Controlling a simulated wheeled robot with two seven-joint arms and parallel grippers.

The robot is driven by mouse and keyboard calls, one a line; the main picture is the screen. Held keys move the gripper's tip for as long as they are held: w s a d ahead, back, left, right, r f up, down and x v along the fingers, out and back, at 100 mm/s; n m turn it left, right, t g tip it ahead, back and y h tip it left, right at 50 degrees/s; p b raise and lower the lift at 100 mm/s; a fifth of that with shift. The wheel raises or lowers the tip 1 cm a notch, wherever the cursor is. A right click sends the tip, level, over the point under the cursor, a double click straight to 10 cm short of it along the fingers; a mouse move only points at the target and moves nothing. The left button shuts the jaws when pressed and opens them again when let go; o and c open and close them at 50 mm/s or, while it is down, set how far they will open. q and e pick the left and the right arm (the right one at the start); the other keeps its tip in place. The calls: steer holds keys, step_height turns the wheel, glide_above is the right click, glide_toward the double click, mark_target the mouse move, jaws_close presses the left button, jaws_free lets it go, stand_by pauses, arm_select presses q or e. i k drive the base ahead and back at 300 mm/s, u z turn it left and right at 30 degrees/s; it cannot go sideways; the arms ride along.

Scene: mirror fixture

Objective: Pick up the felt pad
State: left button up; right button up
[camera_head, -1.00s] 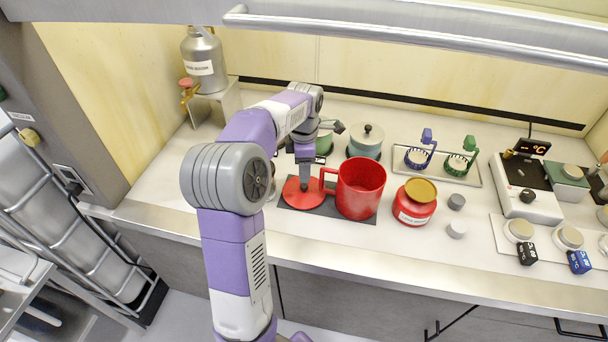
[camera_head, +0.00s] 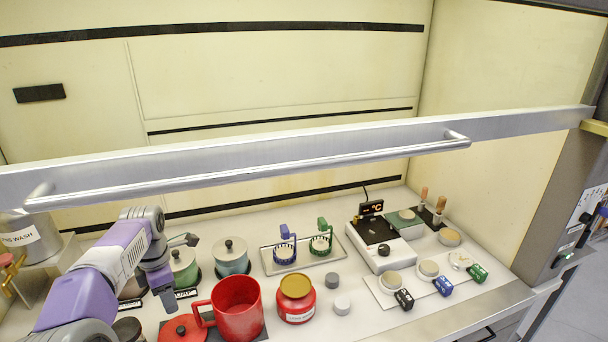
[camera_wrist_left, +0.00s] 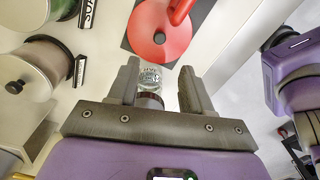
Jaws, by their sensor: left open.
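My left gripper (camera_head: 167,303) hangs above the counter just behind and left of the red lid (camera_head: 184,329). In the left wrist view its fingers (camera_wrist_left: 160,90) are apart, and a small clear glass jar (camera_wrist_left: 150,76) shows beyond them, not held. No single thing is clearly the felt pad. My right gripper is out of view.
A red pot (camera_head: 237,312) stands right of the lid, with a red jar (camera_head: 297,302) beside it. Green (camera_head: 182,268) and pale blue (camera_head: 231,259) lidded pots stand behind. A metal sash bar (camera_head: 250,165) crosses above the counter. The front counter (camera_head: 375,318) has bare room.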

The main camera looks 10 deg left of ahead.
mark_target(341, 305)
steer(key=k, duration=1.05)
